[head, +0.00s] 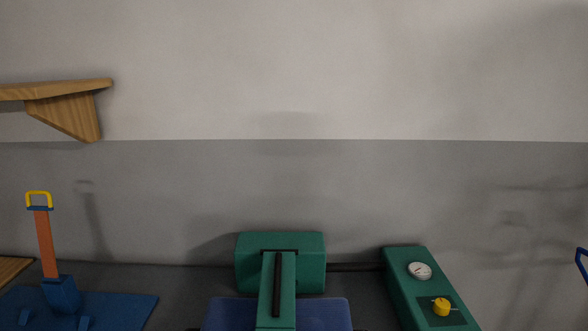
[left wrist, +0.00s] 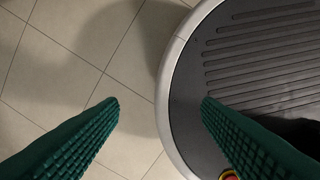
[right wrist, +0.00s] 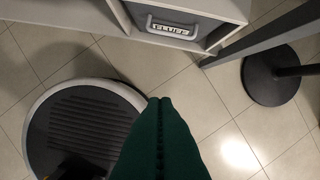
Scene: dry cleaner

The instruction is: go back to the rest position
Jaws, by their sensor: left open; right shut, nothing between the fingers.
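My left gripper (left wrist: 158,105) shows in the left wrist view with its two green ribbed fingers wide apart and nothing between them. It hangs over the tiled floor and the edge of my round base. My right gripper (right wrist: 160,101) shows in the right wrist view with its green fingers together and nothing held. It points down over the tiled floor beside my base. Neither gripper shows in the head view.
In the head view a green press (head: 280,262) stands against the wall, with a green box with gauge and yellow knob (head: 397,282) right of it. A blue stand with an orange post (head: 47,245) is left. The right wrist view shows a drawer labelled FLUFF (right wrist: 172,28) and a dark round stand foot (right wrist: 270,85).

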